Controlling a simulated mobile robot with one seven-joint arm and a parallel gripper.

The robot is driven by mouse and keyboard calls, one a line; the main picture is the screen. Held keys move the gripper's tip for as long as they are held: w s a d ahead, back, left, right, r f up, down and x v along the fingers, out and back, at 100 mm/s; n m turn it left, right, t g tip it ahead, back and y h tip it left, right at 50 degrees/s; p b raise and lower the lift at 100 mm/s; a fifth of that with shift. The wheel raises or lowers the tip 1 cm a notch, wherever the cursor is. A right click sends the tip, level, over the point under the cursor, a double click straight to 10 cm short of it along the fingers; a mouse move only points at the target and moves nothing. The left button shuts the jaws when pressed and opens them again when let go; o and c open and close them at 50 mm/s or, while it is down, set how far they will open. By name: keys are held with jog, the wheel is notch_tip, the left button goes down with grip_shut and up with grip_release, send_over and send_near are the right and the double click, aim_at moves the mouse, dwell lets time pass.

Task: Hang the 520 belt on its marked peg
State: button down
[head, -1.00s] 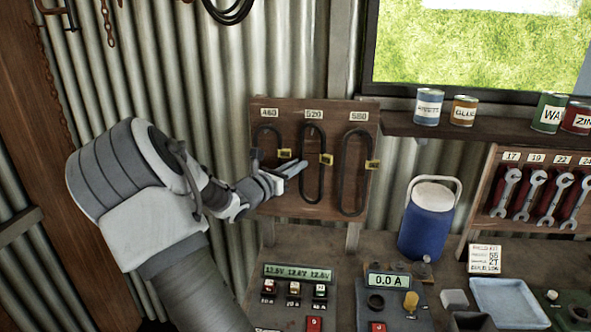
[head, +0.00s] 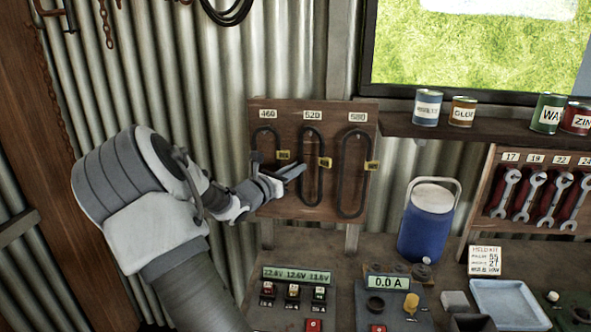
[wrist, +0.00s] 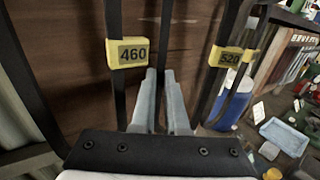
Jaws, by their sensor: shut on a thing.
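The 520 belt (head: 319,189) is a dark loop hanging on the middle of a wooden board (head: 273,208), under the 520 label (head: 312,116). Its yellow tag (head: 325,162) reads 520 in the wrist view (wrist: 231,57). My gripper (head: 302,168) reaches in from the left, its fingertips at the belt's left strand. In the wrist view the narrowly spaced fingers (wrist: 160,76) point at the board, between the 460 and 520 tags, shut on that strand. The hold itself is partly hidden. The peg under the belt's top is too small to make out.
The 460 belt (head: 258,148) hangs close on the left, partly behind my gripper; its tag (wrist: 133,53) is near the fingers. The 580 belt (head: 342,180) hangs on the right. Below are a bench with meters and a blue jug (head: 427,225); a shelf (head: 480,132) holds cans.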

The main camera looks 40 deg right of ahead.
jog(key=c, duration=0.8)
grip_release()
jog(key=shift+r, duration=0.1)
jog(key=shift+c, duration=0.2)
jog(key=s+a+b, duration=0.1)
jog(key=s+a, duration=0.2)
jog(key=a, duration=1.4)
jog(key=s+a+f+m+g+y, duration=0.2)
jog(key=s+m+y, duration=0.2)
jog(key=s+m, duration=0.15)
jog(key=s+a+f+m+g+y, duration=0.1)
jog(key=s+a+f+m+y, duration=0.2)
jog(key=s+m+y, duration=0.3)
jog(key=s+a+r+m+t+y, duration=0.2)
jog(key=s+a+m+t+y, duration=0.1)
jog(key=a, duration=0.6)
jog(key=s+a+r+m+t+y, duration=0.3)
jog(key=s+a+m+y, duration=0.1)
jog(key=a, duration=0.5)
jog(key=shift+s+a+m+y, duration=0.25)
jog(key=shift+s+m+y, duration=0.25)
jog(key=shift+s, duration=0.5)
